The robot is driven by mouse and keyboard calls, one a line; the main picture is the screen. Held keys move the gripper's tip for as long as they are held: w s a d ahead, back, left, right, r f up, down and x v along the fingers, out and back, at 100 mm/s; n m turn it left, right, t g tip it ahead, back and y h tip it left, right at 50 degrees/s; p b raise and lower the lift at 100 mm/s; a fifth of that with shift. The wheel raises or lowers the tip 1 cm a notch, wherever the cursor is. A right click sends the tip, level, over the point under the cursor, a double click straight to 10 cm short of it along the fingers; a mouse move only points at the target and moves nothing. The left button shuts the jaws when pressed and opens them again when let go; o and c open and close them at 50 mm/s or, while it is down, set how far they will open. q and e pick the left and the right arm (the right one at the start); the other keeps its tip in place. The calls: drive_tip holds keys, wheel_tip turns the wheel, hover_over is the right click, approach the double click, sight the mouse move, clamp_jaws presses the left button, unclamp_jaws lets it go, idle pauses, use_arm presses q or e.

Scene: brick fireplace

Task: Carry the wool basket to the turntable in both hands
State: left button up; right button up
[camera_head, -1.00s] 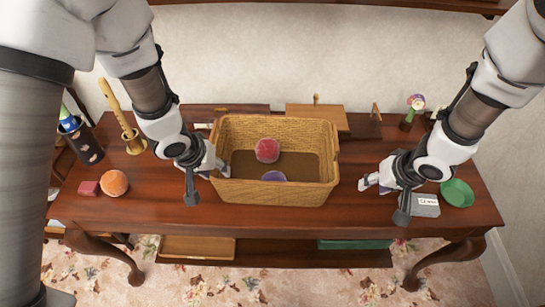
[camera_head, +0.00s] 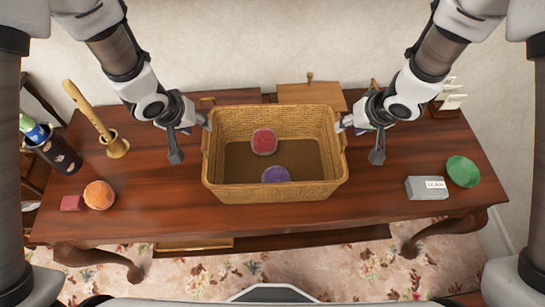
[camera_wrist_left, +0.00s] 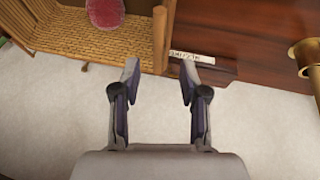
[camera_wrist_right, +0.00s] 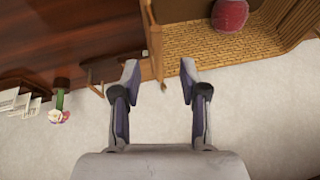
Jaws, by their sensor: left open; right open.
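The wicker wool basket (camera_head: 280,193) stands upright on the wooden table, with a red wool ball (camera_head: 264,141) and a purple one (camera_head: 276,175) inside. My left gripper (camera_head: 206,123) is open at the basket's left end, near its back corner. My right gripper (camera_head: 341,124) is open at the right end, near the other back corner. In the left wrist view the basket's end wall (camera_wrist_left: 161,35) lines up between the open fingertips; the right wrist view shows the same at the opposite wall (camera_wrist_right: 152,40). I cannot tell whether either touches. I cannot make out a turntable.
On the left are an orange ball (camera_head: 99,195), a red block (camera_head: 72,203), a brass holder (camera_head: 117,147) and a dark pot (camera_head: 58,152). On the right are a grey box (camera_head: 427,188) and a green dish (camera_head: 462,171). A wooden board (camera_head: 310,95) lies behind the basket.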

sight(204, 130)
use_arm(q)
drive_tip(key=x, duration=0.4)
drive_tip(key=shift+w+d+f, duration=0.2)
drive_tip(key=shift+f, duration=0.05)
use_arm(e)
drive_tip(key=x, duration=0.4)
drive_tip(key=shift+w+d+f, duration=0.1)
drive_tip(key=shift+w+f, duration=0.1)
drive_tip(key=shift+f, duration=0.1)
use_arm(q)
drive_tip(key=shift+d+f, duration=0.2)
drive_tip(key=shift+f, duration=0.15)
use_arm(e)
drive_tip(key=shift+f, duration=0.4)
use_arm(q)
drive_tip(key=shift+w+a+f, duration=0.1)
drive_tip(key=shift+w+a, duration=0.05)
use_arm(e)
drive_tip(key=shift+w, duration=0.15)
use_arm(q)
clamp_jaws()
use_arm(e)
clamp_jaws()
